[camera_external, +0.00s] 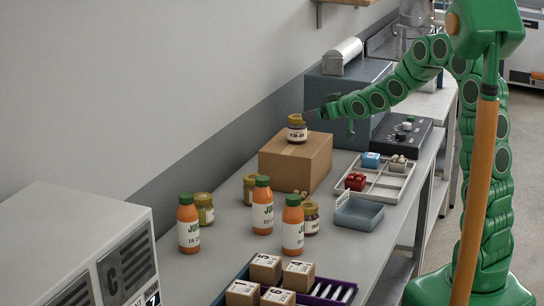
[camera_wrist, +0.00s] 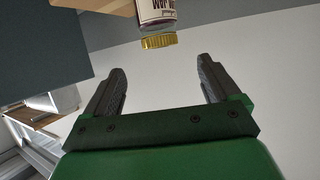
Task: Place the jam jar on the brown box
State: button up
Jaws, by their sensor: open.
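A jam jar (camera_external: 297,128) with a gold lid and a white label stands upright on top of the brown box (camera_external: 290,165). My gripper (camera_external: 318,113) is just to the right of the jar in the external view, apart from it or nearly so. In the wrist view my gripper (camera_wrist: 157,80) has its two dark fingers spread with nothing between them. The jar (camera_wrist: 157,18) shows beyond the fingertips, lid towards me, with a gap between. A corner of the brown box (camera_wrist: 95,6) shows at the top.
Juice bottles (camera_external: 263,205) and several other jars (camera_external: 204,208) stand in front of the box. A divided tray (camera_external: 388,190) with small blocks, a blue-grey bin (camera_external: 358,213) and a crate of small boxes (camera_external: 318,290) are also on the counter. A grey machine (camera_external: 345,95) stands behind.

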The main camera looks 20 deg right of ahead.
jog(key=shift+d, duration=0.1)
jog(key=s+d+f+m+g+h, duration=0.15)
jog(key=s+d, duration=0.25)
jog(key=s, duration=0.4)
jog(key=s+d+f+g+h, duration=0.1)
jog(key=s+d+g+h, duration=0.15)
jog(key=s+d, duration=0.35)
jog(key=s+d+f+m+g+h, duration=0.1)
jog(key=s+d+g, duration=0.2)
jog(key=s, duration=0.6)
jog(key=s+d+m+g, duration=0.1)
jog(key=s+g, duration=0.6)
jog(key=s, duration=2.2)
jog(key=shift+s+d+m, duration=0.35)
jog(key=shift+m, duration=0.2)
